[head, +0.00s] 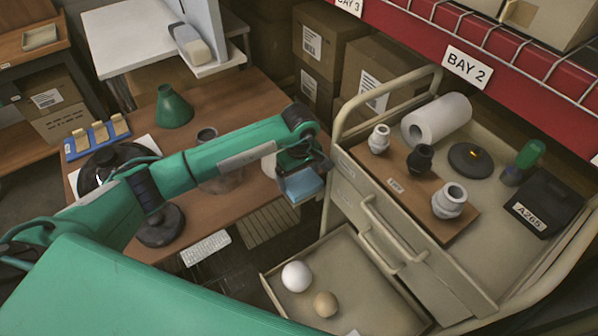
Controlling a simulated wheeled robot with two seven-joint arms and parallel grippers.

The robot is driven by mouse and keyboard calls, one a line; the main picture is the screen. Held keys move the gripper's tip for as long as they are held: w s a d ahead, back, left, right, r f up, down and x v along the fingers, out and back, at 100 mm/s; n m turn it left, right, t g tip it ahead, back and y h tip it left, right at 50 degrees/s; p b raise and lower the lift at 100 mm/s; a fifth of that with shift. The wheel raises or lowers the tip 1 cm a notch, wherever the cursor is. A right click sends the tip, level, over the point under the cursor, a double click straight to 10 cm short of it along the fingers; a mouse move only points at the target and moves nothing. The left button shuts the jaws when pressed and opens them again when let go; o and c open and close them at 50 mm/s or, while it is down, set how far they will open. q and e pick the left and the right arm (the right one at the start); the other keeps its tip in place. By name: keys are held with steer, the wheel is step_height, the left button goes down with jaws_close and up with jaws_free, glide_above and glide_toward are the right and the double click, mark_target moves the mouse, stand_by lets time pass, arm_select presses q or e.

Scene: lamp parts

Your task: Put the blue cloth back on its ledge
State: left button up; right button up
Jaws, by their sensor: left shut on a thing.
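The blue cloth (303,186) is a small light-blue folded piece. My left gripper (299,165) is shut on it and holds it off the right edge of the brown table, beside the cart. The gripper and arm hide part of the cloth's top. A white ledge (222,66) juts from the foot of a white upright panel at the top. A white and grey block lies on it; I cannot tell if this is the cloth's ledge. My right gripper is not in view.
The brown table (235,95) holds a green cone shade (174,107), dark lamp parts and a blue tray (97,139). The beige cart (345,162) stands close right of the cloth, its lower drawer (350,285) open with two balls. Cartons stand behind.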

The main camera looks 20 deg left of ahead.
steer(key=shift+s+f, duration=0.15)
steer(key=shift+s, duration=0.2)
arm_select(q)
steer(key=shift+f, duration=0.15)
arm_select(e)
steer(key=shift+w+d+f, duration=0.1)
